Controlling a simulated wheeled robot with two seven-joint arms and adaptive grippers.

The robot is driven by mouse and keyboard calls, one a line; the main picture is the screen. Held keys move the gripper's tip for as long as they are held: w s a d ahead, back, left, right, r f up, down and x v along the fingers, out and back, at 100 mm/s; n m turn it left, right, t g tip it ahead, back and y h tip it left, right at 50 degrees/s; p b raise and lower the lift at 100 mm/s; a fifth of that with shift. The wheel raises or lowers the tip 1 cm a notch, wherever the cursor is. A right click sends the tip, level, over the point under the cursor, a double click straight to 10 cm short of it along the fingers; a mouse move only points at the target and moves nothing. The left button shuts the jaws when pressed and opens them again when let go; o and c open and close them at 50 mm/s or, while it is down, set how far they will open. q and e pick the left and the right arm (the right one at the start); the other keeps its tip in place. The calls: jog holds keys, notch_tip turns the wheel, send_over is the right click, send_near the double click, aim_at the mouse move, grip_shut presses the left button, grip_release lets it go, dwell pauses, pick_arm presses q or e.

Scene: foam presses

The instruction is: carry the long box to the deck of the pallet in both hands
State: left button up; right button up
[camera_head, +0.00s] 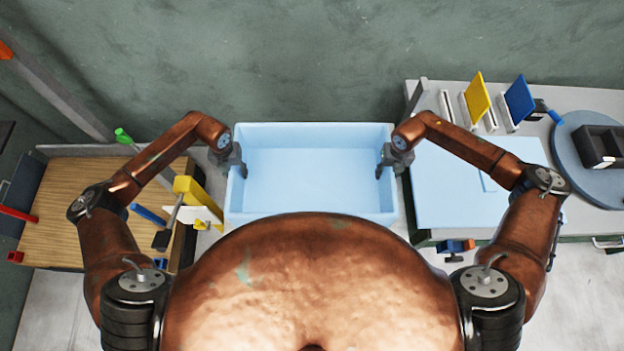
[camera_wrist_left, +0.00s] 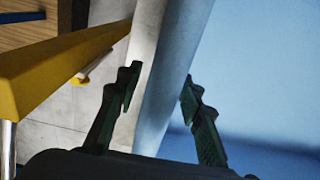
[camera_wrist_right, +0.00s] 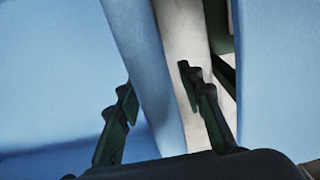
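The long box (camera_head: 312,178) is a light blue, open-topped tub in the middle of the head view, and it looks empty. My left gripper (camera_head: 239,166) is at its left wall and my right gripper (camera_head: 384,168) at its right wall. In the left wrist view the fingers (camera_wrist_left: 158,88) stand apart with the box wall (camera_wrist_left: 168,85) between them. In the right wrist view the fingers (camera_wrist_right: 156,88) also stand apart around the opposite wall (camera_wrist_right: 148,75). Neither pair visibly pinches the wall. My body hides the front of the box. I cannot make out a pallet.
A wooden-topped bench (camera_head: 85,200) with a yellow part (camera_head: 198,192) and tools stands close on the left. A grey bench (camera_head: 440,100) with a pale blue sheet (camera_head: 465,205), yellow and blue plates and a round turntable (camera_head: 590,180) stands on the right. A green wall is behind.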

pick_arm(q)
jog(key=shift+f, duration=0.15)
pick_arm(e)
jog(key=shift+f, duration=0.2)
pick_arm(q)
grip_shut()
pick_arm(e)
grip_shut()
